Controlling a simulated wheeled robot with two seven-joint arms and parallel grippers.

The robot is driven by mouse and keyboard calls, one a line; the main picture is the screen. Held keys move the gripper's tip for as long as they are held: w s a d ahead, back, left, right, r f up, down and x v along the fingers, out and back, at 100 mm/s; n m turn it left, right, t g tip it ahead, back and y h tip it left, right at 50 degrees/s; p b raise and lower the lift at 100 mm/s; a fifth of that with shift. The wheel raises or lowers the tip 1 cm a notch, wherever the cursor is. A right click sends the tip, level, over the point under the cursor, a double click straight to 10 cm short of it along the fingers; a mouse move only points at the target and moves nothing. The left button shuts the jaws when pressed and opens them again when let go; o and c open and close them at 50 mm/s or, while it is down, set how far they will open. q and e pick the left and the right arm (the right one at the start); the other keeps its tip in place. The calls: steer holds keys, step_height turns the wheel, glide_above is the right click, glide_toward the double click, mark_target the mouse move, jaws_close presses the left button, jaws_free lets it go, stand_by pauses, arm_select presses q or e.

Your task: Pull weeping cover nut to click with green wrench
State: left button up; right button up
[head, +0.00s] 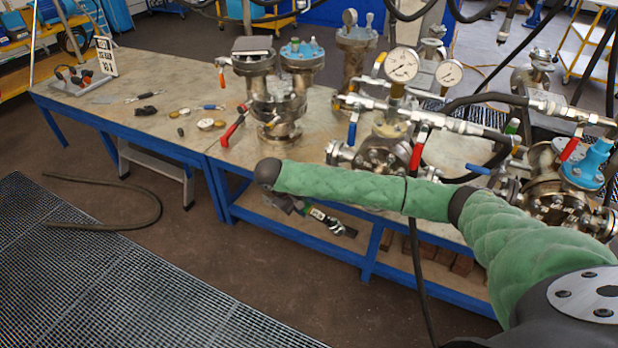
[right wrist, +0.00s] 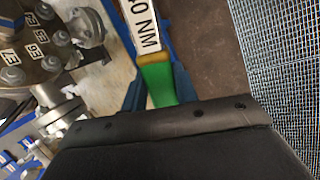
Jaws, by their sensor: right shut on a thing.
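My right gripper (head: 298,206) shows partly below the green-sleeved arm, in front of the bench's side. It is shut on the green wrench (head: 318,214), whose white label faces up. In the right wrist view the green handle (right wrist: 157,84) runs up from the gripper to a label ending in "0 NM"; the wrench's head is out of that view. A flanged cover (right wrist: 35,60) with number-tagged nuts is at the left there, apart from the visible wrench. I cannot tell which nut weeps. My left gripper is not in view.
Flanged vessels (head: 276,100) and a piped assembly with pressure gauges (head: 402,65) stand on the bench (head: 185,85). A vessel with a blue part (head: 592,160) stands at the right. Hoses hang there. Small tools lie on the bench's left.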

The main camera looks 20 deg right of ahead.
steer(key=shift+w+d+n+t+h+p, duration=0.45)
steer(key=shift+w+d+n+t+h, duration=0.15)
steer(key=shift+w+d+n+h, duration=0.35)
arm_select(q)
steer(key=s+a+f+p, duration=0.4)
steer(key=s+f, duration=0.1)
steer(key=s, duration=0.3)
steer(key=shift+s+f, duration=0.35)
arm_select(e)
steer(key=w+d+r+n+t+h, duration=0.2)
steer(key=w+d+n+t+h, duration=0.4)
steer(key=t, duration=0.4)
steer(key=shift+w+d+r, duration=0.15)
steer(key=shift+d+r, duration=0.05)
steer(key=shift+r, duration=0.2)
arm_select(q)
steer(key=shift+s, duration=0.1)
